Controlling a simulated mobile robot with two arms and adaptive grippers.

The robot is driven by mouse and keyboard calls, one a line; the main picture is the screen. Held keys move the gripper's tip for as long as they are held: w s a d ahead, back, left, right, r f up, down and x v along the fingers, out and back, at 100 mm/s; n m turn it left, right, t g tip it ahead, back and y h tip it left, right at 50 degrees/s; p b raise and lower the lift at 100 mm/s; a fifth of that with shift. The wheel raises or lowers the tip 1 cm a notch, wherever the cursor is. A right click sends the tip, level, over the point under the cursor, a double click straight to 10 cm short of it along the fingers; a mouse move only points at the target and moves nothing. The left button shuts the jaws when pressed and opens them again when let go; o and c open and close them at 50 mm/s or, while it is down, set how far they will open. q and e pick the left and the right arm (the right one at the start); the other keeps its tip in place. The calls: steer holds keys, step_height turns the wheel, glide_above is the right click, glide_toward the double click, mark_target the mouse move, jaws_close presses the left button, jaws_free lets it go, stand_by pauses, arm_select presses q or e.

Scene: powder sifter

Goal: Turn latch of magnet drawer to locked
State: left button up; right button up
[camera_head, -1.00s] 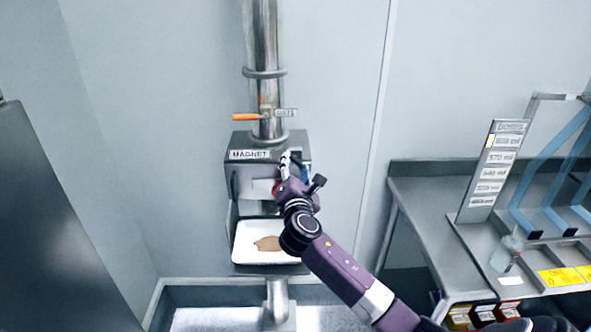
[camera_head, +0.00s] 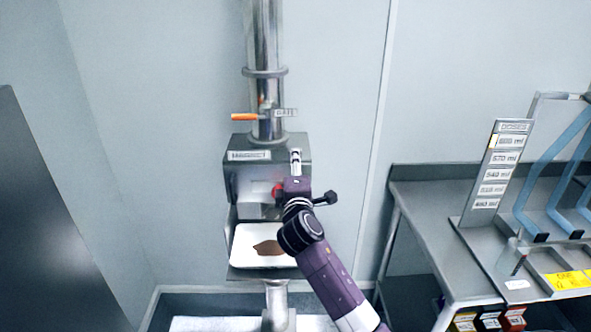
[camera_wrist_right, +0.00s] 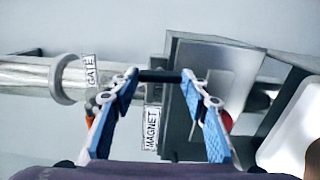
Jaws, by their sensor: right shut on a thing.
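The magnet housing (camera_head: 236,175) is a grey metal box labelled MAGNET on the pipe, in the middle of the head view. A red round part (camera_head: 276,190) shows on its front, beside my arm. My right gripper (camera_head: 296,155) is at the housing's upper right front corner. In the right wrist view, my right gripper (camera_wrist_right: 160,76) has its blue-padded fingers spread around a short black bar, the latch (camera_wrist_right: 160,76), with a fingertip at each end. The latch is hidden behind the gripper in the head view, and its lock position cannot be told. My left gripper is not in view.
The orange gate handle (camera_head: 244,117) sticks out left from the pipe above. A white tray (camera_head: 240,259) with brown powder stands below the housing. A steel bench (camera_head: 430,200) with a dose rack stands at the right. The wall left of the pipe is clear.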

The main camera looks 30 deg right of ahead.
steer(key=shift+m, duration=0.4)
steer(key=o, duration=1.2)
steer(key=shift+c, duration=0.2)
steer(key=shift+s, duration=0.1)
steer(key=v, duration=1.2)
steer(key=shift+d, duration=0.1)
